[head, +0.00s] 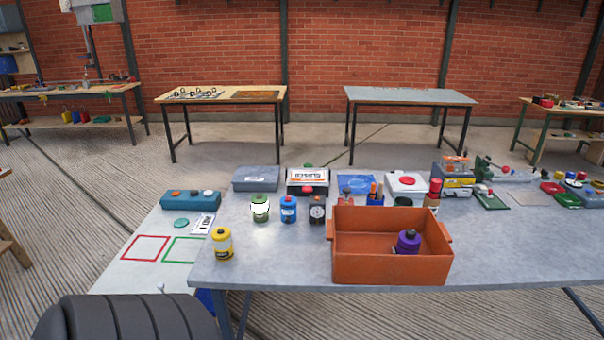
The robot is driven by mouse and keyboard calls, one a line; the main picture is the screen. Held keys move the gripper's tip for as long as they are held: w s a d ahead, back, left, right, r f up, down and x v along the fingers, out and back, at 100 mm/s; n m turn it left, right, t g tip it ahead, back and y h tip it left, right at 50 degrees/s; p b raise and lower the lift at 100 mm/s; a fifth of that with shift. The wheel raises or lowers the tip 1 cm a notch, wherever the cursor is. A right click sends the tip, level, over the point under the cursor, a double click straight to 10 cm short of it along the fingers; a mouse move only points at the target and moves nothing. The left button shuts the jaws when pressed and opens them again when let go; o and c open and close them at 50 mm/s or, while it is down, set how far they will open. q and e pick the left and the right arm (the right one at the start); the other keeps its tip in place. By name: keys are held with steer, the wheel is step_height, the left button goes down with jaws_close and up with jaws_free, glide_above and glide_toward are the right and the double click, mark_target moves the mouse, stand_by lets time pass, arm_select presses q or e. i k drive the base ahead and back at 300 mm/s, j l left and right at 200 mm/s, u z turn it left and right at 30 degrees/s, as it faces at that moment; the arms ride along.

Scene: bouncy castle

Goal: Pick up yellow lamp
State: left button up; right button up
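The yellow lamp (222,245) looks like a small yellow canister with a pale band. It stands upright near the front left corner of the grey table (290,262). Nothing touches it, and it shows in full. Neither of my grippers shows in the head view.
A green-and-white canister (260,208), a blue canister (288,210) and a dark canister (317,210) stand behind and right of the lamp. An orange crate (390,262) with a purple canister (407,242) inside stands further right. The tabletop between lamp and crate is clear.

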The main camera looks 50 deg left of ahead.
mark_target(223, 244)
steer(key=u, duration=0.45)
steer(key=k+u, duration=0.1)
steer(key=u, duration=0.3)
steer(key=l+u, duration=0.1)
steer(key=u, duration=0.75)
steer(key=k+u, duration=0.1)
steer(key=u, duration=0.35)
steer(key=i+l+u, duration=0.1)
steer(key=l, duration=0.3)
steer(key=i+l+u, duration=0.15)
steer(key=l, duration=0.25)
